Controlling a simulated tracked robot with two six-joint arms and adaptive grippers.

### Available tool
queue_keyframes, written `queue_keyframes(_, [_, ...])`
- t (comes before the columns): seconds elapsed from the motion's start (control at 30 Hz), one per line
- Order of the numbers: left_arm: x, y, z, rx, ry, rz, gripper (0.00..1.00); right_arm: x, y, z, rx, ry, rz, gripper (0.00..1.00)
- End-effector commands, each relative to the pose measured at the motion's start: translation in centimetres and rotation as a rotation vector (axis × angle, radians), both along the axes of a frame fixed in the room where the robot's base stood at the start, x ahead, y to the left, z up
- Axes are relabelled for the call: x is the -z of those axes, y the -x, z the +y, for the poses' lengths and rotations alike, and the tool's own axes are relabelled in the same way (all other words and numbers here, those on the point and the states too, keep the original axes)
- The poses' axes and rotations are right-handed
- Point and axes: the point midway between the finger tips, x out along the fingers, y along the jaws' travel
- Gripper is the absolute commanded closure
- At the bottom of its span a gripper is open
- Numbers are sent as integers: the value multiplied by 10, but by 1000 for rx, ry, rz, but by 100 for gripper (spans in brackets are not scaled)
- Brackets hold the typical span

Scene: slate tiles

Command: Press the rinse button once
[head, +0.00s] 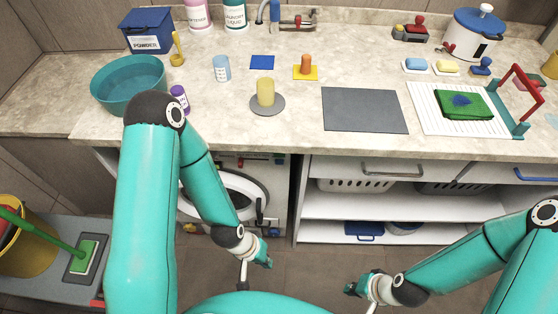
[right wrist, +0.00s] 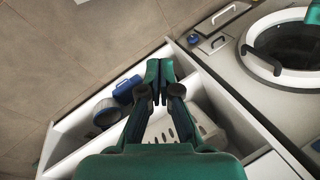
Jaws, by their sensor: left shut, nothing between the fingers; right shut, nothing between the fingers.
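I cannot make out a labelled rinse button in either view. The white washing machine (head: 268,174) stands under the counter, its round door partly hidden by my left arm. In the right wrist view the washing machine (right wrist: 235,75) shows at the right, with a small blue part (right wrist: 193,38) on its front that I cannot identify for sure. My left gripper (head: 268,262) is shut and empty, low in front of the machine. My right gripper (head: 350,289) is shut and empty, low in front of the shelves; it also shows in the right wrist view (right wrist: 159,66).
The counter (head: 210,115) above holds a teal basin (head: 128,88), a grey mat (head: 364,110), a white drying rack (head: 424,108) and bottles. White shelves (head: 330,208) with baskets stand right of the machine. A yellow bucket (head: 38,258) and green mop are at left.

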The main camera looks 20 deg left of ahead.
Motion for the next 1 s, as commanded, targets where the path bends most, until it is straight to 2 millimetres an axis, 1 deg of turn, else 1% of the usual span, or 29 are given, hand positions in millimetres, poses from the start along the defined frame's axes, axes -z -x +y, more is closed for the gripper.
queue_keyframes(0.13, [4, 0, 0, 0, 0, 0, 100, 2, -4, 1, -6, 1, -11, 100])
queue_keyframes(0.23, [18, 0, 0, 0, 0, 0, 100, 7, -18, 6, -31, 2, -56, 100])
queue_keyframes(0.27, [24, 0, 0, 0, 0, 0, 100, 10, -24, 9, -45, 3, -77, 100])
queue_keyframes(0.3, [34, 0, 0, 0, 0, 0, 100, 13, -34, 21, -64, 2, -114, 100])
queue_keyframes(0.37, [52, 0, 0, 0, 0, 0, 100, 16, -54, 34, -105, -1, -182, 100])
queue_keyframes(0.4, [66, 0, 0, 0, 0, 0, 100, 16, -69, 44, -137, -4, -236, 100])
queue_keyframes(0.47, [88, 0, 0, 0, 0, 0, 100, 15, -91, 62, -195, -12, -327, 100])
queue_keyframes(0.5, [104, 0, 0, 0, 0, 0, 100, 12, -105, 77, -235, -20, -393, 100])
queue_keyframes(0.57, [127, 0, 0, 0, 0, 0, 100, 3, -124, 101, -295, -36, -493, 100])
queue_keyframes(0.6, [142, 0, 0, 0, 0, 0, 100, -5, -134, 119, -338, -50, -561, 100])
queue_keyframes(0.67, [162, 0, 0, 0, 0, 0, 100, -19, -144, 146, -397, -73, -656, 100])
queue_keyframes(0.7, [175, 0, 0, 0, 0, 0, 100, -30, -148, 163, -433, -89, -718, 100])
queue_keyframes(0.8, [201, 0, 0, 0, 0, 0, 100, -57, -150, 201, -514, -132, -851, 100])
queue_keyframes(0.9, [219, 0, 0, 0, 0, 0, 100, -81, -145, 229, -571, -168, -947, 100])
queue_keyframes(1.0, [228, 0, 0, 0, 0, 0, 100, -97, -139, 246, -608, -192, -1006, 100])
